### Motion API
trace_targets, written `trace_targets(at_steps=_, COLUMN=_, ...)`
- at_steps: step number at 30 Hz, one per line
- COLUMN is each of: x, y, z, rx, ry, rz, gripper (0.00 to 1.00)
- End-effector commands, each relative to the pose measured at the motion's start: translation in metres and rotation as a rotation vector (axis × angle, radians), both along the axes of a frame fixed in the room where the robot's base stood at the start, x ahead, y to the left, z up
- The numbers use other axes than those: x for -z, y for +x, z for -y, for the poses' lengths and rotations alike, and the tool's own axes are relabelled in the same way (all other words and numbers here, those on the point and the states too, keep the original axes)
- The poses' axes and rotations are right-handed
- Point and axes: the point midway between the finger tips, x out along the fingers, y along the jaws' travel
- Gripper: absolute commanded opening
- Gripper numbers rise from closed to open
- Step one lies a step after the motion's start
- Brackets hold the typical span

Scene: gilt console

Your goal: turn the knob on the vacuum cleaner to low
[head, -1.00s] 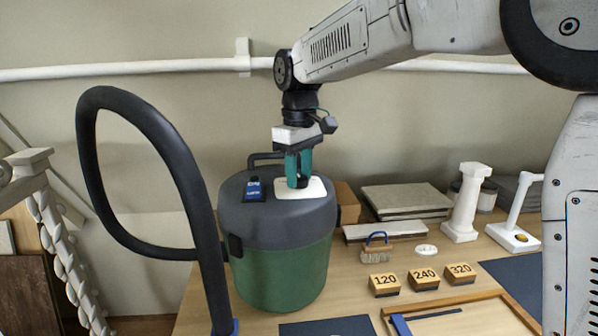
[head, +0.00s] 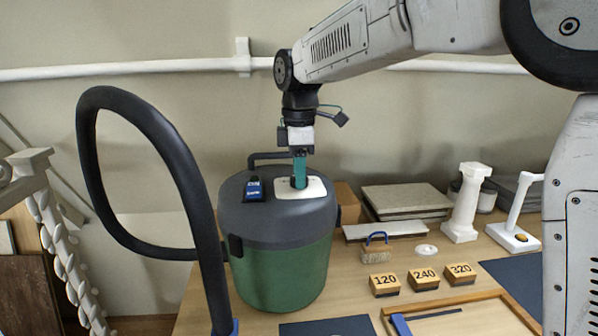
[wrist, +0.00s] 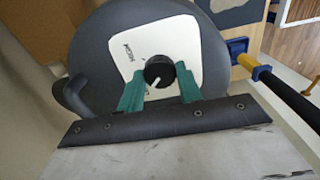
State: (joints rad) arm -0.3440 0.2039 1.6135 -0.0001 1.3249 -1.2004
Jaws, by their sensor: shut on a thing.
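The vacuum cleaner (head: 281,262) has a green drum and a dark grey lid, and stands upright on the table. A white dial plate (head: 316,187) lies on its lid; it also shows in the wrist view (wrist: 180,40). The black knob (wrist: 158,70) sits on this plate, its white pointer line aimed down and slightly left in the wrist view. Printing that looks like HIGH (wrist: 128,52) is left of the knob; no LOW label is readable. My gripper (head: 299,180) points straight down, its teal fingers shut on the knob from both sides, as the wrist view (wrist: 159,76) shows.
A black hose (head: 180,165) loops up left of the vacuum. A blue-labelled dark part (head: 254,189) and a handle (head: 270,156) are on the lid near my gripper. Sanding blocks (head: 384,284), a white column (head: 466,203) and a wooden frame (head: 450,318) lie to the right.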

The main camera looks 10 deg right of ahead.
Motion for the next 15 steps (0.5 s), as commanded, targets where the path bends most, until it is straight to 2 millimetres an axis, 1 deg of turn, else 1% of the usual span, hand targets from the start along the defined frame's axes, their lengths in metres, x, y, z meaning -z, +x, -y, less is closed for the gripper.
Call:
trace_targets(at_steps=6, x=-0.0011, y=0.0005, z=0.0, rx=-0.04, ry=0.001, rz=0.003, gripper=0.12)
trace_targets(at_steps=15, x=-0.0012, y=0.0006, z=0.0001, rx=-0.046, ry=0.001, rz=0.003, gripper=0.12)
